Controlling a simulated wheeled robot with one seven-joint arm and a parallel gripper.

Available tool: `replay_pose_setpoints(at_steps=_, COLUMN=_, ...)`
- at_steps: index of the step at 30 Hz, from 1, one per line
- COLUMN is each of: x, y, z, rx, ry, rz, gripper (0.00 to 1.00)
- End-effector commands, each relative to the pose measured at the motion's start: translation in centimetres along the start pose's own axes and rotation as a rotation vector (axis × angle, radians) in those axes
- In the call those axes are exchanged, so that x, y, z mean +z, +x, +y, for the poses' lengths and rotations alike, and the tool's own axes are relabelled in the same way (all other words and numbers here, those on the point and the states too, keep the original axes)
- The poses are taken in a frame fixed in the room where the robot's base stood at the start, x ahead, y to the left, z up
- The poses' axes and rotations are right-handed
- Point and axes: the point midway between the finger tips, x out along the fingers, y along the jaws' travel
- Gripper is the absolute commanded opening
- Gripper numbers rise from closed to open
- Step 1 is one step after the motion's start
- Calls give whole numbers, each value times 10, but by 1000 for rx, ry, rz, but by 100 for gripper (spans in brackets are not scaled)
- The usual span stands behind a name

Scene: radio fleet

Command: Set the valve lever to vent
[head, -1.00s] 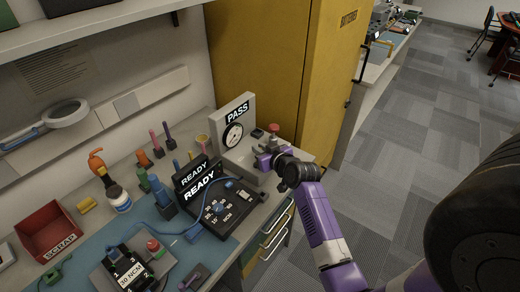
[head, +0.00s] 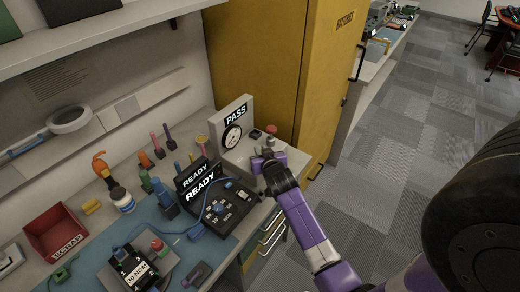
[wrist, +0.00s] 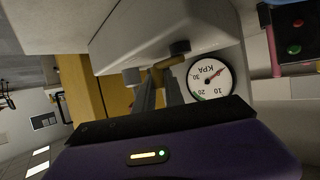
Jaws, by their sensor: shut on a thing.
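The test unit (head: 236,142) stands at the right end of the bench, with a PASS sign and a round dial gauge (head: 232,136). The gauge also shows in the wrist view (wrist: 210,77), upside down, marked KPA, with a red needle. My gripper (wrist: 160,80) is shut on the brass-coloured valve lever (wrist: 172,66), whose far end is partly hidden by the fingers. In the head view my gripper (head: 262,161) is low at the front of the unit and covers the lever. Lever position labels are not visible.
A yellow cabinet (head: 275,70) rises behind. Open floor lies to the right.

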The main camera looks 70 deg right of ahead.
Motion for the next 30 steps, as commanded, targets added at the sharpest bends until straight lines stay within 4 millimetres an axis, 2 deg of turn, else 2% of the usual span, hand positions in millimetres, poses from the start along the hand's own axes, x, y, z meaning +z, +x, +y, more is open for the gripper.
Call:
replay_pose_setpoints(at_steps=3, x=8, y=0, z=1, rx=43, ry=14, rz=-5, gripper=0)
replay_pose_setpoints(at_steps=20, x=4, y=-4, z=5, rx=108, ry=45, rz=0, gripper=0)
replay_pose_setpoints(at_steps=21, x=4, y=-4, z=5, rx=108, ry=45, rz=0, gripper=20)
replay_pose_setpoints(at_steps=24, x=4, y=-4, z=5, rx=107, ry=45, rz=1, gripper=36)
replay_pose_setpoints(at_steps=30, x=2, y=-4, z=4, rx=105, ry=45, rz=4, gripper=36)
